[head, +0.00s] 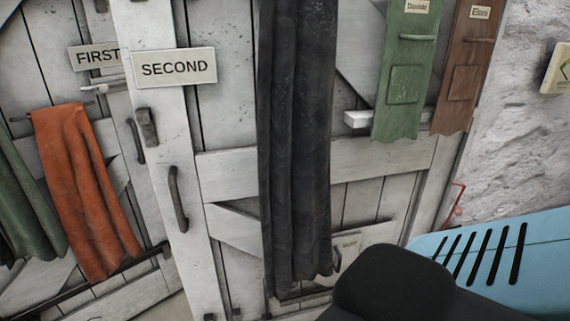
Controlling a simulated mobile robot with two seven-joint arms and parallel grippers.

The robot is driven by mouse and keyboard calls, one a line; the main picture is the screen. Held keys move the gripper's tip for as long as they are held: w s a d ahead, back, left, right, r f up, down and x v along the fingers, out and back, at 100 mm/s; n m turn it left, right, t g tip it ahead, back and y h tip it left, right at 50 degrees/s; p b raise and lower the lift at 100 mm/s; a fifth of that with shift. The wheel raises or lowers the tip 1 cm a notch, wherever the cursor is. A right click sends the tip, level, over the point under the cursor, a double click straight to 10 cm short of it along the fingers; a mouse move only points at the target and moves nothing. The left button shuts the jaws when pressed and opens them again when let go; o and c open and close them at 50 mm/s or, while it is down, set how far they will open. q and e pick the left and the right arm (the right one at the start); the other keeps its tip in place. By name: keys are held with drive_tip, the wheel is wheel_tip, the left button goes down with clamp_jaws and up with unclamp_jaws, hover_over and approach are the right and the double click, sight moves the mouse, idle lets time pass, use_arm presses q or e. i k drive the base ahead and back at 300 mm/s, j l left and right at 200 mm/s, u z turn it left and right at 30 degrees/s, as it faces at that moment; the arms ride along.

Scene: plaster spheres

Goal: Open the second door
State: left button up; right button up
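The second door (228,166) is made of worn white planks with cross braces. Its sign (175,67) reads SECOND and sits on the upright at its left side. A dark curved handle (178,198) is on that upright below the sign. A dark latch piece (147,127) sits at the upright's left edge. A long dark cloth (297,140) hangs in front of the door and hides part of it. I cannot tell whether the door stands slightly ajar. Neither of my grippers is in view.
The first door, with its FIRST sign (96,57), is at left, with orange (75,190) and green (28,205) cloths hanging there. Green (407,75) and brown (468,65) boards hang at upper right. A blue slotted panel (535,255) stands at lower right.

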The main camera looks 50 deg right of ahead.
sight(254, 119)
drive_tip(key=z, duration=1.6)
drive_tip(key=i+l, duration=0.1)
drive_tip(key=i+l+u, duration=0.25)
drive_tip(key=u, duration=1.35)
